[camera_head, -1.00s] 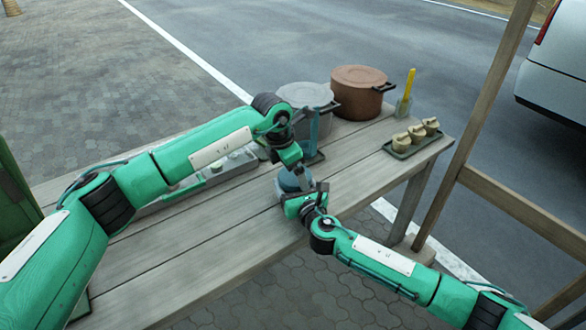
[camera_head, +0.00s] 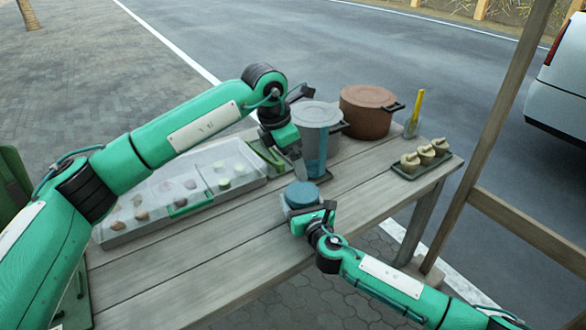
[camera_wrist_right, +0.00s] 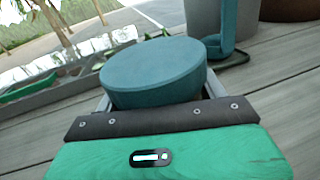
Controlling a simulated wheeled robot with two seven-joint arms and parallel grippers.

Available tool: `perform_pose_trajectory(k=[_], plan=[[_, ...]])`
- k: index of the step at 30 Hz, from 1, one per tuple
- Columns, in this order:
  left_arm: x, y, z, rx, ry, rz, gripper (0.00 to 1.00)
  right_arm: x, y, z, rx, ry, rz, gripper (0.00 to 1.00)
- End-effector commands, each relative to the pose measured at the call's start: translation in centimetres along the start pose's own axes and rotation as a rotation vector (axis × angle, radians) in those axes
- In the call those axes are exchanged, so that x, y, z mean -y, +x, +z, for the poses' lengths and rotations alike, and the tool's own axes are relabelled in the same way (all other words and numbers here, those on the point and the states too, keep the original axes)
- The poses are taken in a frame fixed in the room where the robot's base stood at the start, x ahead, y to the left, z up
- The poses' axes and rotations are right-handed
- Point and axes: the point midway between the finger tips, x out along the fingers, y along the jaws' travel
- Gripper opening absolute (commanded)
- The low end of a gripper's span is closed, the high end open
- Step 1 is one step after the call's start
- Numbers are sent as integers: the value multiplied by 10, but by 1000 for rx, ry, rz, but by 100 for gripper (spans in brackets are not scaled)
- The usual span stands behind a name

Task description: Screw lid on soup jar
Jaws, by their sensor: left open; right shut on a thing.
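The soup jar (camera_head: 289,210) stands at the front edge of the wooden table, mostly hidden by my right gripper and its own top. A round teal lid (camera_head: 302,194) sits flat over it; it also fills the middle of the right wrist view (camera_wrist_right: 155,75). How tight the lid sits cannot be told. My right gripper (camera_head: 306,208) is shut on the jar from the front, with a finger on either side under the lid in the wrist view.
A clear-covered tray (camera_head: 185,190) with food pieces lies left. A grey pot (camera_head: 318,113) stands behind a blue upright holder (camera_head: 314,150). A brown pot (camera_head: 368,110), a cup with a yellow utensil (camera_head: 412,122) and a tray of small pots (camera_head: 421,165) stand right. The front-left planks are clear.

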Motion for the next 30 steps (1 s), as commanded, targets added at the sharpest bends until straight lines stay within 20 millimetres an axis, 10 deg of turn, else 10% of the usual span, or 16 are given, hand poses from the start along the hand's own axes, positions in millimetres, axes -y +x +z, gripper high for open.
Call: perform_pose_trajectory(k=[9,10,14,30], plan=[[0,-4,0,2,0,0,100,0,0,0,0,0,0,8],[0,-4,0,2,0,0,100,0,0,0,0,0,0,74],[0,-4,1,2,1,0,100,0,0,0,-1,0,0,97],[0,-6,1,3,1,0,100,1,-29,-1,-3,0,0,97]])
